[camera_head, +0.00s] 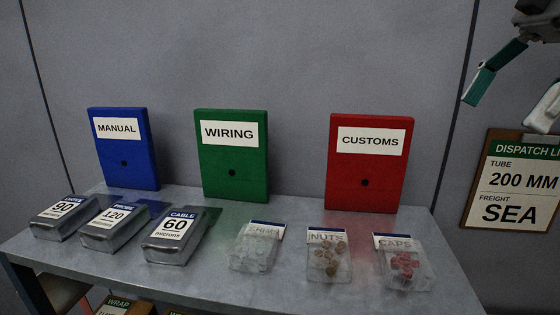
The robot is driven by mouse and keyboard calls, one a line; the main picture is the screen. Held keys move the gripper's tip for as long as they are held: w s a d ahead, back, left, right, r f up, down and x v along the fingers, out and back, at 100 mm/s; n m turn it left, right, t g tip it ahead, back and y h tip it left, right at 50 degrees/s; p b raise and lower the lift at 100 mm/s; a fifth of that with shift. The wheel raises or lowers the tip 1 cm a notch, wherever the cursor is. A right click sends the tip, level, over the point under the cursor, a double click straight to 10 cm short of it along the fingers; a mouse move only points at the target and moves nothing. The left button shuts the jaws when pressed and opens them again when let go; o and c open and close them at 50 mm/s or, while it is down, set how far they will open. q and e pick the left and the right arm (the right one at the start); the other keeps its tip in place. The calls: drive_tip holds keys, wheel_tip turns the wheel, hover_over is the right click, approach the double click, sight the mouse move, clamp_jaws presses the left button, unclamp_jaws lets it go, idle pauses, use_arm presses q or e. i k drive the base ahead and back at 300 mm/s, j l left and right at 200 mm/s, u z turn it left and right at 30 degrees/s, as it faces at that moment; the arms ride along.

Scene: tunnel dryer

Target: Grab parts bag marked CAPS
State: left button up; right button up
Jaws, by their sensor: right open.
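The CAPS parts bag (404,268) is a clear bag with a white and blue header and red pieces inside. It lies at the right end of the grey table (345,290). The NUTS bag (328,260), with brown pieces, lies to its left, and a bag of pale pieces (255,252) lies further left. My right gripper (515,98) is at the upper right, open and empty, above and to the right of the CAPS bag and well apart from it. My left gripper is not in view.
Blue MANUAL (122,165), green WIRING (232,172) and red CUSTOMS (368,182) boxes stand along the table's back. Grey cases, including CABLE 60 (174,238), lie at the left. A dispatch clipboard (512,182) hangs at the right. Cartons show below the table.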

sight(406, 266)
drive_tip(key=k+j, duration=0.75)
drive_tip(key=j, duration=0.1)
